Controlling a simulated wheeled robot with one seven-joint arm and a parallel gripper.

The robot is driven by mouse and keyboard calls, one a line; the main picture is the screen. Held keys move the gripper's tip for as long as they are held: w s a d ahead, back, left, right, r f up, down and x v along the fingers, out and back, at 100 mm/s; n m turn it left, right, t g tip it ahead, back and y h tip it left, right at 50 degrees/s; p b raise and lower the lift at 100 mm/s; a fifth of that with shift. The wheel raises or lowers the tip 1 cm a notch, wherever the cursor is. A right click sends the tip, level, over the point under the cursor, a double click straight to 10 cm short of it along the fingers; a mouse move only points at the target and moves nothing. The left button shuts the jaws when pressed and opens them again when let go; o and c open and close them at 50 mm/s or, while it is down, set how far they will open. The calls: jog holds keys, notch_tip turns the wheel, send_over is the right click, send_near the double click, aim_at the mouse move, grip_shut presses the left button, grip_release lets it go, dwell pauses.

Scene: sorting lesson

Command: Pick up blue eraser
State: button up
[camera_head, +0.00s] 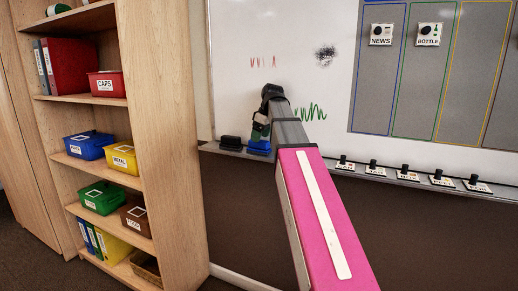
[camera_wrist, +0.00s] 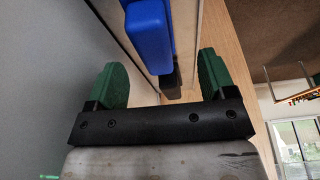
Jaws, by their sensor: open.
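The blue eraser (camera_head: 258,148) sits on the ledge under the whiteboard, below my gripper (camera_head: 262,128) at the far end of my pink arm. In the wrist view my gripper (camera_wrist: 161,62) is open, with its two green fingers spread wide and nothing held. In the head view my gripper's end partly covers the area just above the eraser.
A black eraser (camera_head: 231,142) lies on the ledge left of the blue one. The whiteboard (camera_head: 270,30) rises close behind. Labelled magnets (camera_head: 374,168) line the ledge to the right. A wooden shelf (camera_head: 165,120) with coloured bins stands at left.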

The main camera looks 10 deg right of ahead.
aim_at(258, 146)
jog(key=shift+w+x, duration=0.1)
jog(key=shift+x, duration=1.2)
jog(key=shift+w+x, duration=0.15)
jog(key=shift+x, duration=1.15)
jog(key=shift+d+f, duration=0.2)
jog(key=shift+f, duration=0.05)
jog(key=c, duration=1.1)
jog(key=shift+r, duration=0.1)
jog(key=shift+r, duration=0.45)
notch_tip(258, 146, up, 4)
jog(key=shift+f, duration=0.2)
jog(key=s+a+r, duration=0.2)
jog(key=a, duration=0.1)
jog(key=s+a+r, duration=0.2)
jog(key=a, duration=0.1)
jog(key=s+a+r, duration=0.2)
jog(key=a+r, duration=0.1)
jog(key=a, duration=0.1)
